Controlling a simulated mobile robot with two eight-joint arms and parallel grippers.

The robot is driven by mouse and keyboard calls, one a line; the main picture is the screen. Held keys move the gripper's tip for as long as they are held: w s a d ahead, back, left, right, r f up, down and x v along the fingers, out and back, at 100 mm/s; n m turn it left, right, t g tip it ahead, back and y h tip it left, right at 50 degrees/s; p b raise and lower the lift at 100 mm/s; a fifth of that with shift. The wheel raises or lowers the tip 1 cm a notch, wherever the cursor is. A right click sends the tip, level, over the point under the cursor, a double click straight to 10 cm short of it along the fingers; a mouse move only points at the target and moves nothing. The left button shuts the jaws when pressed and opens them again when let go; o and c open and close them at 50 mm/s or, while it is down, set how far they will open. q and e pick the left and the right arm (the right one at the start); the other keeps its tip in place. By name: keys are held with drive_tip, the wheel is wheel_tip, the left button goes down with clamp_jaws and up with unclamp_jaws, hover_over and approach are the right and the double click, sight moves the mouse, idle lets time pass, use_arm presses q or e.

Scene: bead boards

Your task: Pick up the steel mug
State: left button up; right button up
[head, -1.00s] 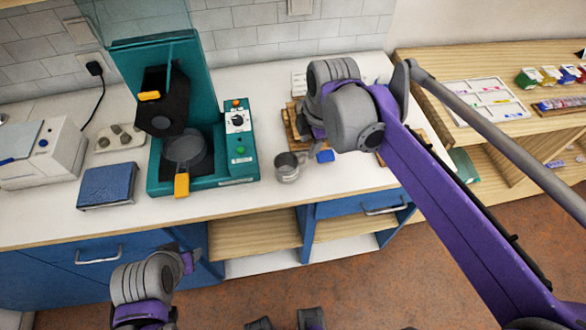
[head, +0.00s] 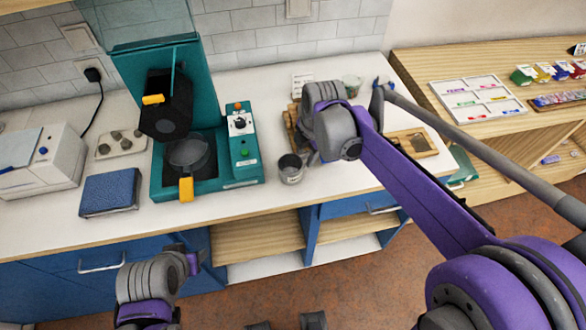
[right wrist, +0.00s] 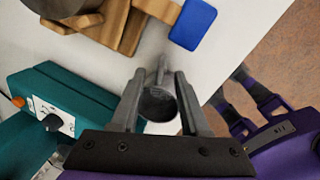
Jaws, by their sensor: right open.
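The steel mug (head: 290,168) stands upright on the white counter, just right of the teal machine, near the counter's front edge. In the right wrist view the mug (right wrist: 158,104) shows between the two fingers of my right gripper (right wrist: 160,76), seen from above into its dark mouth. These fingers are open, one on each side of the mug; I cannot tell whether either touches it. In the head view my right gripper (head: 312,157) is at the mug's right, largely hidden by my own wrist. My left arm shows at the lower left, but its gripper is not visible.
The teal machine (head: 240,172) with a pan (head: 189,152) is left of the mug. Wooden pieces (right wrist: 115,30) and a blue block (right wrist: 193,24) lie close by. A blue book-like pad (head: 109,192) lies farther left. The counter's front edge is near the mug.

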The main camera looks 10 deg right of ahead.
sight(296, 167)
drive_tip(key=shift+w+a+f, duration=0.1)
drive_tip(key=shift+w+f, duration=0.05)
drive_tip(key=shift+f, duration=0.5)
drive_tip(key=shift+w+a+f, duration=0.1)
drive_tip(key=shift+w+f, duration=0.05)
drive_tip(key=shift+f, duration=0.45)
clamp_jaws()
idle(0.4)
